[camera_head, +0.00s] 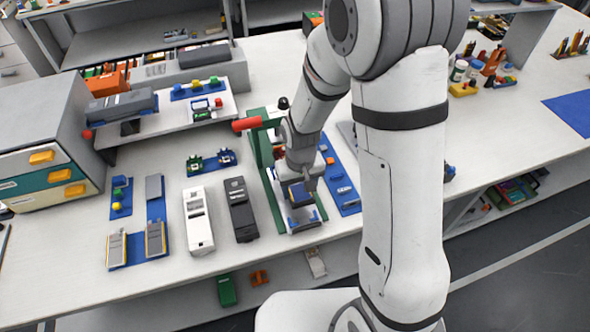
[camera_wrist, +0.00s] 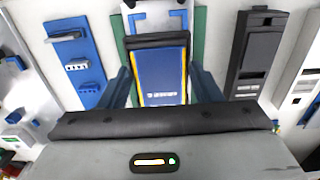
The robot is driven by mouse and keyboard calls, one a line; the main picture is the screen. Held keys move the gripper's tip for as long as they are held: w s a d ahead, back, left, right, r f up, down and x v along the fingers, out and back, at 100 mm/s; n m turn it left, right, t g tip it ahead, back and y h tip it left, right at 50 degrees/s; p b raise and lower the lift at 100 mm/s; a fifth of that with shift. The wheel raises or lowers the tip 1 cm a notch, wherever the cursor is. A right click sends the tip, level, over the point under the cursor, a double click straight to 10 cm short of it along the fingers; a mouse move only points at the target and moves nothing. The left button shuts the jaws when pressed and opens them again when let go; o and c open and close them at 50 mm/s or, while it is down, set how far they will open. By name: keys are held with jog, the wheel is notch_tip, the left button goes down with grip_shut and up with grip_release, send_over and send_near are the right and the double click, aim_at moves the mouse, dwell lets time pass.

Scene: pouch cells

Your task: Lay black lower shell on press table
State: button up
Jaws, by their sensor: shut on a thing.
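My gripper (camera_wrist: 158,90) is shut on a flat blue-faced block (camera_wrist: 162,75) with yellow side edges and a black end strip. I cannot tell whether this black part is the lower shell. In the head view my gripper (camera_head: 301,190) points down, with the block (camera_head: 298,193) partly hidden by the wrist. It is over the green press (camera_head: 258,150) with its red handle, above a white and blue nest (camera_head: 304,217). The gap below the block is hard to judge. A black housing (camera_head: 241,209) lies on the table left of the press; it also shows in the wrist view (camera_wrist: 258,50).
A white housing (camera_head: 199,220) lies left of the black one. A blue mat (camera_head: 342,183) with small parts lies right of the press. Another blue fixture (camera_head: 134,256) with grey pieces is at the left. A raised white shelf (camera_head: 170,120) stands behind.

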jog(key=shift+w, duration=0.2)
jog(key=shift+s, duration=0.1)
jog(key=shift+b, duration=0.3)
jog(key=shift+s+f, duration=0.1)
jog(key=shift+f, duration=0.15)
notch_tip(320, 180, down, 5)
jog(key=b, duration=0.5)
jog(key=shift+f, duration=0.1)
jog(key=shift+f+b, duration=0.15)
jog(key=shift+b, duration=0.2)
dwell(1.6)
